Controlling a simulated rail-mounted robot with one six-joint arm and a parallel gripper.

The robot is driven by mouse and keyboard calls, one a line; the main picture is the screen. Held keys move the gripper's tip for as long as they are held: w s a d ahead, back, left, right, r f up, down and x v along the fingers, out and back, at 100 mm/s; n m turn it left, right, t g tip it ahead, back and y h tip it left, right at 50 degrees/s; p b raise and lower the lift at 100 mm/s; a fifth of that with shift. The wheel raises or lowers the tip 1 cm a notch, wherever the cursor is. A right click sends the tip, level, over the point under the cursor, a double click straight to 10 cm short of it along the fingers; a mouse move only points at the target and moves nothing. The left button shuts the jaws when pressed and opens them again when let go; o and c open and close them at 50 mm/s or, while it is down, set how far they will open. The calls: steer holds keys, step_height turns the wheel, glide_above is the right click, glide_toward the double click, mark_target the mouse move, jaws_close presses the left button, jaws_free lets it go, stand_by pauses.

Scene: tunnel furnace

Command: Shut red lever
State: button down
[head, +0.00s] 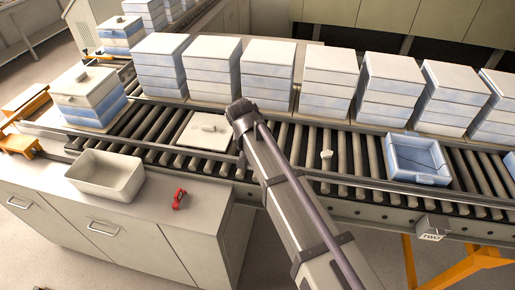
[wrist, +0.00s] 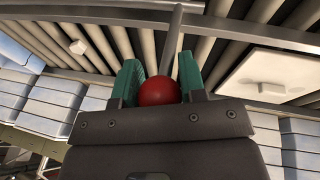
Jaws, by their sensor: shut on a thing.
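The red lever's round knob (wrist: 158,91) shows in the wrist view, between the two teal fingers of my gripper (wrist: 157,84). The fingers are shut on the knob from both sides. A grey metal rod (wrist: 174,35) rises just behind the knob toward a rail; whether it joins the knob is hidden. In the head view my arm runs up over the middle of the conveyor and hides the gripper and the lever.
A roller conveyor (head: 353,158) crosses the scene, with stacked blue-white boxes behind it. A white lid (head: 205,130) and an open blue tray (head: 418,158) lie on the rollers. An empty bin (head: 105,174) and a small red object (head: 179,199) sit on the front counter.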

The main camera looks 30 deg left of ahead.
steer(key=c, duration=0.7)
jaws_free()
steer(key=shift+w, duration=0.1)
steer(key=p+v, duration=1)
steer(key=v, duration=0.1)
steer(key=shift+f, duration=0.1)
